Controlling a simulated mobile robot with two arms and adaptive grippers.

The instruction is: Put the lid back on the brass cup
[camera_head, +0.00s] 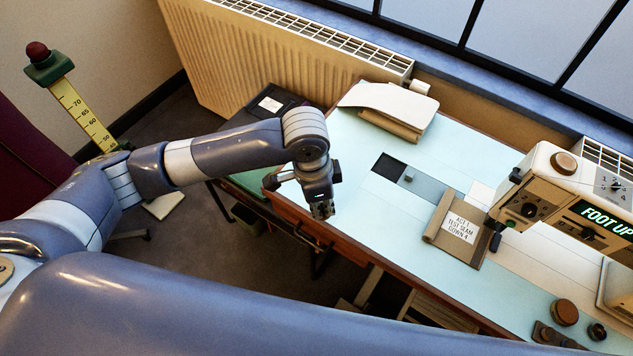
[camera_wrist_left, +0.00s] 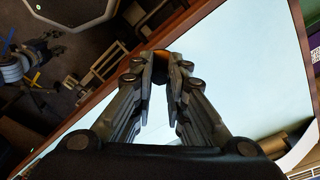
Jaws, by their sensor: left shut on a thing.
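My left gripper (camera_head: 323,210) points down over the near left edge of the pale blue table top (camera_head: 350,215). In the left wrist view its fingers (camera_wrist_left: 161,85) are closed in on a small orange-brown, brass-coloured thing (camera_wrist_left: 160,66). Only a little of this thing shows between the fingertips. It may be the lid, but I cannot tell its shape. I cannot make out the brass cup for sure in either view.
A sewing machine (camera_head: 555,195) stands at the right. A labelled brown pad (camera_head: 460,227) lies left of it. Folded cloth (camera_head: 390,105) lies at the back. Brown round pieces (camera_head: 564,312) sit at the near right. The table top between the gripper and the pad is clear.

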